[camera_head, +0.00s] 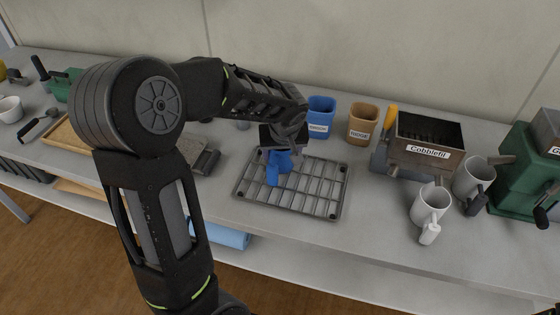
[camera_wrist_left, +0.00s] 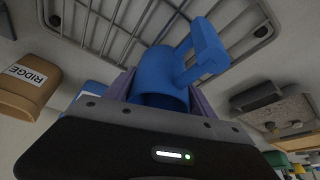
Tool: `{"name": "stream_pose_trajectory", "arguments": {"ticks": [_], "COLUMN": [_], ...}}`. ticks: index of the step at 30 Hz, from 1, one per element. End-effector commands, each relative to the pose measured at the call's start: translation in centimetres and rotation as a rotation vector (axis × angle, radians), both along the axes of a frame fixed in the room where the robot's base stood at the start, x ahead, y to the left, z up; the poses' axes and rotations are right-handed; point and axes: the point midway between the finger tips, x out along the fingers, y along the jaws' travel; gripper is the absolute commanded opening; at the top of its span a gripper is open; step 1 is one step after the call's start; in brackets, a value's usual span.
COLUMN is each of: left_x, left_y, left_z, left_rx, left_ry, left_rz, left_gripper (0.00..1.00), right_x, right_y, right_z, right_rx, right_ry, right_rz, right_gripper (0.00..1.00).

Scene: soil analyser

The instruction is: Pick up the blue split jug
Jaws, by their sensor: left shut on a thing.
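The blue split jug (camera_head: 279,168) is at the grey wire rack (camera_head: 330,205) on the bench, below my left gripper (camera_head: 284,145). In the left wrist view the blue jug (camera_wrist_left: 160,75) sits between the two fingers of my left gripper (camera_wrist_left: 160,95), with its handle (camera_wrist_left: 205,50) to the upper right. The gripper is shut on the jug's body. The rack (camera_wrist_left: 120,20) lies just beyond the jug. I cannot tell whether the jug touches the rack. My right gripper is not in view.
A blue container (camera_head: 320,117) and a brown one (camera_head: 362,124) stand behind the rack. A box labelled Cobblefil (camera_head: 425,147), a white mug (camera_head: 430,204) and a grey mug (camera_head: 472,178) are to the right. Bench between rack and mugs is clear.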

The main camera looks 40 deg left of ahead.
Motion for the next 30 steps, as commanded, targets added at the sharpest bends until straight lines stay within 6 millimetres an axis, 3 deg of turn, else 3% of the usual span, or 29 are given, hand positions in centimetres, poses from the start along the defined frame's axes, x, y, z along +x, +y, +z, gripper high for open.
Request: {"name": "stream_pose_trajectory", "arguments": {"ticks": [14, 24, 30], "left_x": [0.1, 0.1, 0.1], "left_y": [0.0, 0.0, 0.0], "left_z": [1.0, 7.1, 9.7], "left_rx": [0.0, 0.0, 0.0], "left_ry": [-0.004, -0.006, -0.003], "left_rz": [0.0, 0.002, -0.001], "left_gripper": [0.2, 0.2, 0.2], "right_x": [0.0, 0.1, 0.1], "right_y": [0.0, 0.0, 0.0], "right_z": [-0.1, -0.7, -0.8], "right_rx": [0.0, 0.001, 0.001], "right_ry": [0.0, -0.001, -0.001], "right_rz": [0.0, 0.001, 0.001], "right_gripper": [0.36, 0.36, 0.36]}}
